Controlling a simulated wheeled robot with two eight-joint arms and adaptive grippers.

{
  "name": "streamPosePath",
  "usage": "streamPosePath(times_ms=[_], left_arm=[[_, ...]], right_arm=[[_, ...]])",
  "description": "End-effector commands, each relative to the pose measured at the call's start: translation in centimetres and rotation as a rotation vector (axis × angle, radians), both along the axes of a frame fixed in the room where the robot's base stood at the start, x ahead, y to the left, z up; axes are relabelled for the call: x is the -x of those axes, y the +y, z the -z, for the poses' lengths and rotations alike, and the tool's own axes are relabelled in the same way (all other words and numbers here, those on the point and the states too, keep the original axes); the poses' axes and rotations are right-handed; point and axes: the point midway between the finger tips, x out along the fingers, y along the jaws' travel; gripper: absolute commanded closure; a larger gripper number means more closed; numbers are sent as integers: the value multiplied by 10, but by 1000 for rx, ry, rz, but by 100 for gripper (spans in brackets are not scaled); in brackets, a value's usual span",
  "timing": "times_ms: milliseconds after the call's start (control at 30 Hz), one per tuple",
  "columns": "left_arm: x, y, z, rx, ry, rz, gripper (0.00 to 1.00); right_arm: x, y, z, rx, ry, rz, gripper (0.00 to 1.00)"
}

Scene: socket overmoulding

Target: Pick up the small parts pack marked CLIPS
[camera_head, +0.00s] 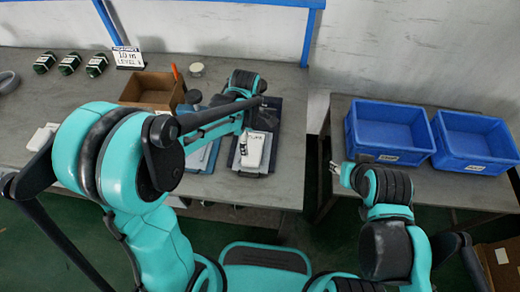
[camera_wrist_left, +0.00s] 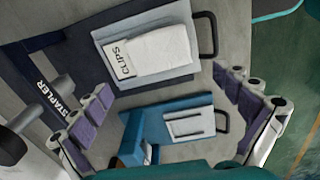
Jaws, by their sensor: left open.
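The white pack marked CLIPS (camera_wrist_left: 150,52) lies flat on a grey-blue tray (camera_wrist_left: 184,14) with a dark handle. In the head view the pack (camera_head: 254,149) lies near the table's front edge, just right of my left forearm. My left gripper (camera_wrist_left: 165,88) is open and empty, with its purple-padded fingers spread wide. In the left wrist view the pack is above the middle of the gap between them, not between the pads. In the head view my left arm largely hides its fingers. My right gripper (camera_head: 337,168) is by the right-hand table, its jaws too small to judge.
A blue tray (camera_wrist_left: 150,108) with a light card lies beside the pack's tray. A dark strip labelled STAPLER (camera_wrist_left: 58,92) is at the left in the wrist view. A cardboard box (camera_head: 150,88) stands behind. Two blue bins (camera_head: 388,153) (camera_head: 470,166) occupy the right table.

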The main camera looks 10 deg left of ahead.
Motion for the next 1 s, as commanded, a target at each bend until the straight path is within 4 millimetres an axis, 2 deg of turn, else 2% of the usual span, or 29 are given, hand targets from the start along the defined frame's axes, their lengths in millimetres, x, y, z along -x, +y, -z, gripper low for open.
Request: streamPosePath(times_ms=[133, 467, 733, 1000], left_arm=[[-5, -5, 13, -4, 31, -81, 0], [-5, -4, 46, -5, 33, -91, 0], [-4, -1, 86, -4, 33, -90, 0], [-3, -1, 90, -4, 33, -90, 0]], right_arm=[[0, 0, -1, 0, 0, 0, 60], [0, 0, 14, 0, 0, 0, 60], [0, 0, 37, 0, 0, 0, 60], [0, 0, 36, 0, 0, 0, 60]])
